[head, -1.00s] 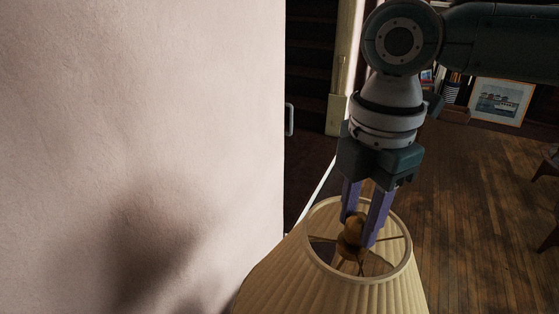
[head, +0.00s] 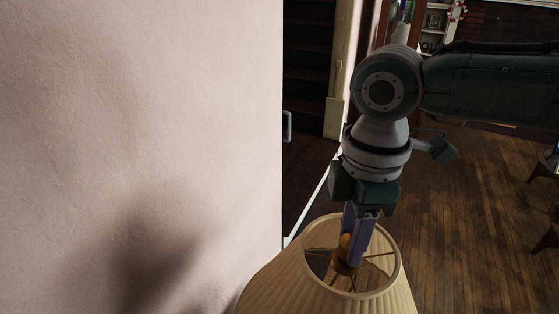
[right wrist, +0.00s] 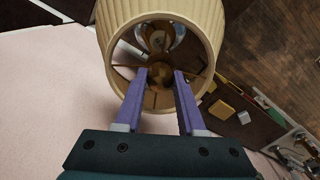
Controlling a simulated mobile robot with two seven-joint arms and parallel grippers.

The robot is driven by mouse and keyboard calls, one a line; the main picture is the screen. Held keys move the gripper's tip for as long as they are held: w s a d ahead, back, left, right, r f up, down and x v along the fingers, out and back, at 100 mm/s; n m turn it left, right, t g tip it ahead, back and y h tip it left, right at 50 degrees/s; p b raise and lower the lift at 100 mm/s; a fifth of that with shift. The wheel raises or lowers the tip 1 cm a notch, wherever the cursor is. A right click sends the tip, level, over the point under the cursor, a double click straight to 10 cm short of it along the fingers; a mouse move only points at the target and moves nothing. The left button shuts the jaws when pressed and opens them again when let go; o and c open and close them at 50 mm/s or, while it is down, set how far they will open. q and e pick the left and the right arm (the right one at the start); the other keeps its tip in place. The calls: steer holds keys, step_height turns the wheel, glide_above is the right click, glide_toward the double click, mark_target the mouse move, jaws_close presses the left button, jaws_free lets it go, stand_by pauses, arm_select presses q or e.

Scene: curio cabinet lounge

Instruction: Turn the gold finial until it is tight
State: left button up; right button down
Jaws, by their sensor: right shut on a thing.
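The gold finial (head: 344,245) stands at the top centre of a cream pleated lampshade (head: 290,288), inside its open ring. My right gripper (head: 352,250) comes down from above and is shut on the finial. A purple finger hides part of it in the head view. In the right wrist view, the finial (right wrist: 161,72) sits between the two purple fingertips, inside the lampshade (right wrist: 205,20). Whether its base sits flush on the spokes is hard to see. My left gripper is not in view.
A pale wall (head: 140,130) fills the left side, close to the lampshade. A door handle (head: 287,126) and dark doorway lie behind. Wooden floor (head: 455,220) is open to the right, with part of a chair at the right edge.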

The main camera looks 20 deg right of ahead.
steer(key=m+p, duration=0.3)
steer(key=m, duration=0.4)
steer(key=m+p, duration=0.4)
steer(key=m, duration=0.3)
steer(key=shift+s+a+r, duration=0.1)
steer(key=shift+s+r, duration=0.05)
steer(key=shift+r, duration=0.05)
steer(key=m+p, duration=0.1)
steer(key=m, duration=0.4)
steer(key=m+p, duration=0.1)
steer(key=m, duration=0.3)
steer(key=shift+f, duration=0.2)
steer(key=shift+f+m, duration=0.1)
steer(key=shift+m, duration=0.8)
steer(key=c, duration=0.6)
jaws_free()
